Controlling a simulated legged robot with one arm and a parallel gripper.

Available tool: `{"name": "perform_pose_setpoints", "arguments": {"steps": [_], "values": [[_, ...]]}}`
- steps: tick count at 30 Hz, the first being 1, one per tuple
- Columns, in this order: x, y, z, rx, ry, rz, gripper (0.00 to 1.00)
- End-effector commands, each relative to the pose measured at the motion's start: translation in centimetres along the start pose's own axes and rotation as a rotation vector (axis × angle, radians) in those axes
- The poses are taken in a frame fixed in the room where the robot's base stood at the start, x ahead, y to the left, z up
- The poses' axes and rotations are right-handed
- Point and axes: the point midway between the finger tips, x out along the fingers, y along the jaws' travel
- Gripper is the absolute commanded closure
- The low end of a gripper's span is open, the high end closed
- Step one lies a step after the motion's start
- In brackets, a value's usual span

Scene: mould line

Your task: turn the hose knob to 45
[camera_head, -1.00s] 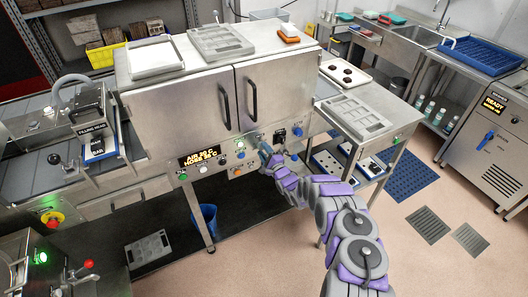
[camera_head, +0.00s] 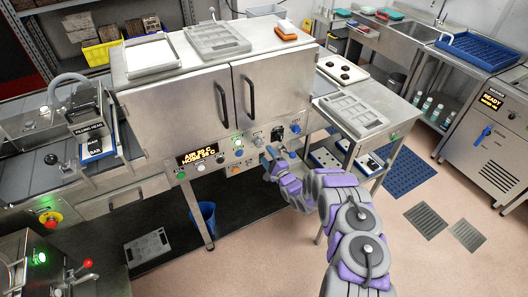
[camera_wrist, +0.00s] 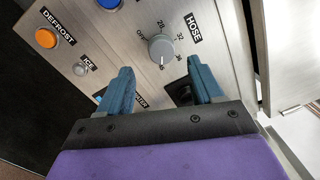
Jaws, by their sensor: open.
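The hose knob (camera_wrist: 160,47) is a round grey dial beside the HOSE label, on the steel panel in the wrist view. Scale marks OFF, 28, 32 and 36 show around it. A white line on the dial points toward the lower edge, close to a mark too small to read. My gripper (camera_wrist: 160,67) is open, with its two blue fingers on either side below the knob and nothing between them. I cannot tell whether the tips touch it. In the head view my gripper (camera_head: 268,152) is at the cabinet's control panel and covers part of it.
A lit display (camera_head: 197,157) shows AIR and HOSE temperatures. A side table (camera_head: 352,115) with moulds stands right of the cabinet.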

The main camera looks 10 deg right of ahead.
Motion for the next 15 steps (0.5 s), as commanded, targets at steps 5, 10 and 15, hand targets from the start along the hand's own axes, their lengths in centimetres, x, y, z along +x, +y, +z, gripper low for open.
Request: {"name": "perform_pose_setpoints", "arguments": {"steps": [5,10,15], "values": [[-3.0,0.0,-0.1,0.002,0.003,0.003,0.34],[-6.2,0.1,-0.2,0.004,0.006,0.003,0.34],[-9.4,0.2,-0.2,0.004,0.006,0.004,0.34]]}}
